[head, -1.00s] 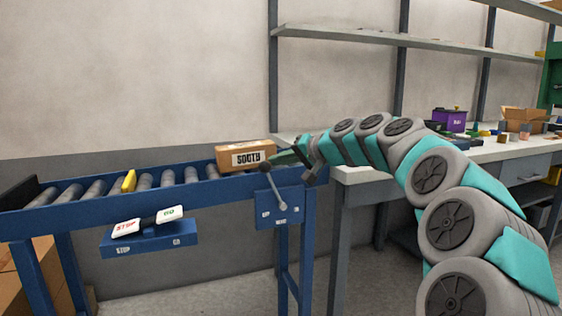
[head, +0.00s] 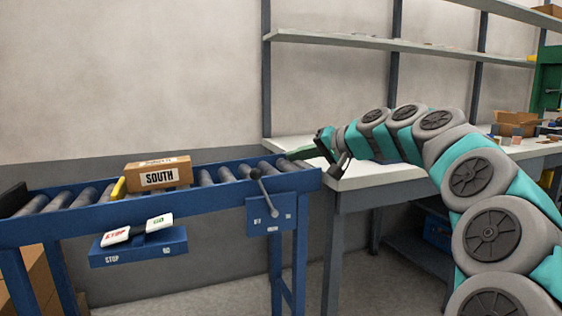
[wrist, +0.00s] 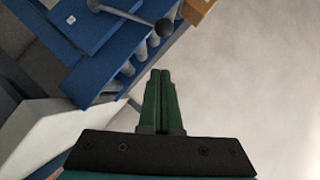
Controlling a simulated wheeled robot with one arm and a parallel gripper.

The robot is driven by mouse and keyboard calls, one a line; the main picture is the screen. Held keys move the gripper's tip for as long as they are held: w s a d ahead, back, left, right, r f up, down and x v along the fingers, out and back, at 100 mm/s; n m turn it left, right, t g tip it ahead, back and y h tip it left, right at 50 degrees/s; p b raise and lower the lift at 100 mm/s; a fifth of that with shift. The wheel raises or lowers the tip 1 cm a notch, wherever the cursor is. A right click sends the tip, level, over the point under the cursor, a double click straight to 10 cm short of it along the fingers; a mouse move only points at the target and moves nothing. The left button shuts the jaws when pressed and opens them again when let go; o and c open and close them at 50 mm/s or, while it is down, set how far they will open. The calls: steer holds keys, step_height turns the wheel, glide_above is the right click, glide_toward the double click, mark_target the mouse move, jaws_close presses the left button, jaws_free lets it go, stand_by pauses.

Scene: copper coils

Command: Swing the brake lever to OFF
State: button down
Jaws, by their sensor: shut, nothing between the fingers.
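The brake lever (head: 265,194) is a grey rod with a dark ball knob. It stands on a blue plate (head: 284,224) at the conveyor's right end and leans up and to the left. The plate has small white labels, too small to read surely. My gripper (head: 291,155) has dark green fingers, shut and empty, above the conveyor's right end. Its tips are to the right of the knob and apart from it. In the wrist view the shut fingertips (wrist: 160,73) point toward the knob (wrist: 164,28), with a gap between them.
A brown box marked SOUTH (head: 158,174) sits on the roller conveyor (head: 200,208) by a yellow bar (head: 118,188). A blue box with STOP and green-lettered pads (head: 138,250) hangs in front. A workbench (head: 372,178) stands at right, under my arm.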

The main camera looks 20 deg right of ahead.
steer(key=v, duration=0.5)
steer(key=shift+d, duration=0.1)
stand_by(0.3)
steer(key=s+a+f+n+g+h, duration=0.15)
steer(key=s+a+f+g, duration=0.25)
steer(key=s+a+f, duration=0.5)
steer(key=s+a+f+n+g+y, duration=0.1)
steer(key=s+a+f+n+g, duration=0.2)
steer(key=s+a+f, duration=0.55)
steer(key=s+f+g+h, duration=0.3)
steer(key=s+f, duration=0.6)
steer(key=s, duration=0.2)
steer(key=s+d+f+g+h+p, duration=0.1)
steer(key=s+f+g+h, duration=0.2)
steer(key=s+f, duration=0.6)
steer(key=s+n+g, duration=0.1)
steer(key=s, duration=0.2)
steer(key=shift+d, duration=0.25)
steer(key=shift+h, duration=0.25)
